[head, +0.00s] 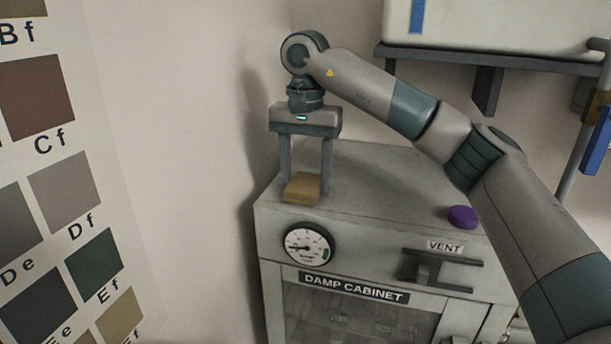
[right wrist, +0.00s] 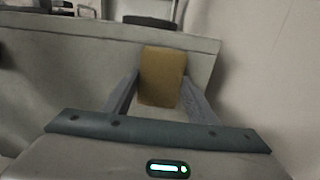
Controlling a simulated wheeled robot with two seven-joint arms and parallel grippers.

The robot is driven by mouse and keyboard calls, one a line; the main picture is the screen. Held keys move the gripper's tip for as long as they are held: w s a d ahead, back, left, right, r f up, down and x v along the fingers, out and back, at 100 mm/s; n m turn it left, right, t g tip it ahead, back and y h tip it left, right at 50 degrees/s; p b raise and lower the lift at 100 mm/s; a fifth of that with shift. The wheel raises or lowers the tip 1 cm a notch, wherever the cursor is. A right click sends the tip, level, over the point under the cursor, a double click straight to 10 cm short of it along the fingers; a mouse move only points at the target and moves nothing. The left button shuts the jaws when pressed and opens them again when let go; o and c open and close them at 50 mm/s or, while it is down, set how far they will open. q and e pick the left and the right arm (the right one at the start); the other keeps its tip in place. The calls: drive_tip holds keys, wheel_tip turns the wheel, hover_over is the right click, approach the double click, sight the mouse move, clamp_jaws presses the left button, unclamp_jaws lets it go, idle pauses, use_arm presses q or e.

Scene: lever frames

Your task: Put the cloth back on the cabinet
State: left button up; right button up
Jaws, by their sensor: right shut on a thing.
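The cloth (head: 302,189), a small folded tan piece, is between the fingertips of my right gripper (head: 304,182). It also shows in the right wrist view as a brown-yellow block (right wrist: 162,75) between the two fingers. The gripper points down and is shut on the cloth. The cabinet (head: 380,185) is grey and labelled DAMP CABINET. The cloth is at the left part of its top; whether it touches the top or hangs just above it, I cannot tell. My left gripper is not in view.
A purple round thing (head: 463,216) is on the cabinet top, near the right front. A gauge (head: 308,244) and a VENT handle (head: 440,270) are on the front. A shelf (head: 490,60) with a white box is above right. A colour chart (head: 60,180) is at left.

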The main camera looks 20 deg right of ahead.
sight(306, 182)
drive_tip(key=o, duration=1)
drive_tip(key=shift+f, duration=0.1)
drive_tip(key=shift+r, duration=0.25)
drive_tip(key=shift+r, duration=0.9)
wheel_tip(306, 182, up, 10)
drive_tip(key=shift+r+b, duration=0.1)
drive_tip(key=shift+b, duration=1)
